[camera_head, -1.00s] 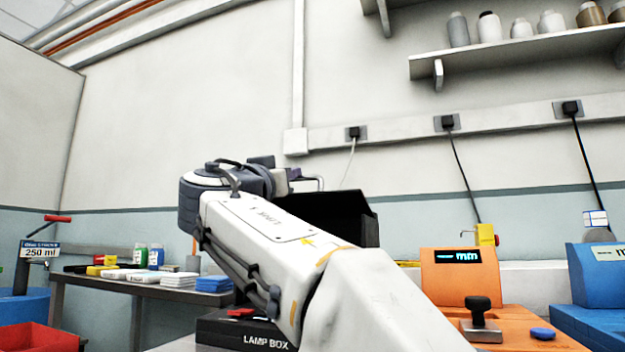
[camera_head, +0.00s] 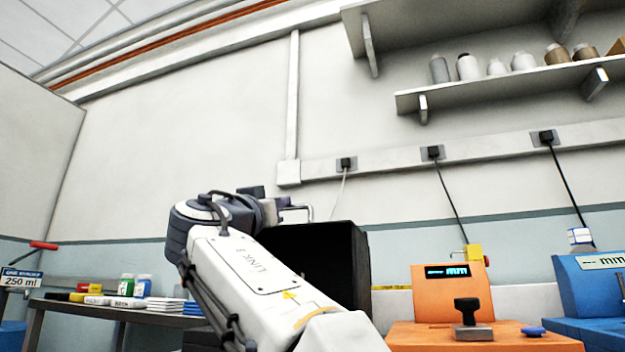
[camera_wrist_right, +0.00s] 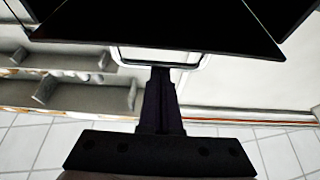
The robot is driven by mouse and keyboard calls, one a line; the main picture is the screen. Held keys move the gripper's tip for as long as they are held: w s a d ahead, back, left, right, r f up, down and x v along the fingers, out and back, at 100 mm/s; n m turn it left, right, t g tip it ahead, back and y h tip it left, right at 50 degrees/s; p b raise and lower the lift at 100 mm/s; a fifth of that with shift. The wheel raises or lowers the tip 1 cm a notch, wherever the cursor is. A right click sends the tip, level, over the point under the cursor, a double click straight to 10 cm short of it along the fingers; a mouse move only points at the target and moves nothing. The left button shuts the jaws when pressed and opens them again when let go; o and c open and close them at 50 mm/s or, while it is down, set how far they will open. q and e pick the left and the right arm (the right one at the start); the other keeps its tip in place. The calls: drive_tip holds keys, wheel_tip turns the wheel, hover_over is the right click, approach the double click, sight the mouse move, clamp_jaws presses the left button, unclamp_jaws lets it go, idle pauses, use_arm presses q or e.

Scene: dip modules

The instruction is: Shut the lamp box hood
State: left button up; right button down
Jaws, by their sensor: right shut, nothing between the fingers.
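The lamp box hood (camera_head: 340,255) is a black, open-fronted cover that stands raised behind my right arm in the head view. A thin metal loop handle (camera_head: 298,208) shows at its upper left. My right gripper (camera_head: 280,203) is shut and empty beside this handle, partly hidden by my own wrist. In the right wrist view the dark hood (camera_wrist_right: 160,25) fills the top, and the shut gripper (camera_wrist_right: 161,75) reaches up to the pale loop; whether they touch I cannot tell. The box's base is mostly hidden or below the head view. My left gripper is not in view.
An orange device (camera_head: 450,295) with a display stands to the right, with a blue device (camera_head: 595,290) beyond it. A side table (camera_head: 110,312) with bottles and small packs is at the left. A wall shelf (camera_head: 500,90) holds several jars.

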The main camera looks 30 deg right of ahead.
wheel_tip(320, 180, up, 4)
drive_tip(key=p, duration=0.3)
drive_tip(key=b+v, duration=0.2)
drive_tip(key=v, duration=0.8)
drive_tip(key=shift+f+b, duration=0.3)
drive_tip(key=shift+f, duration=0.2)
drive_tip(key=shift+s, duration=0.15)
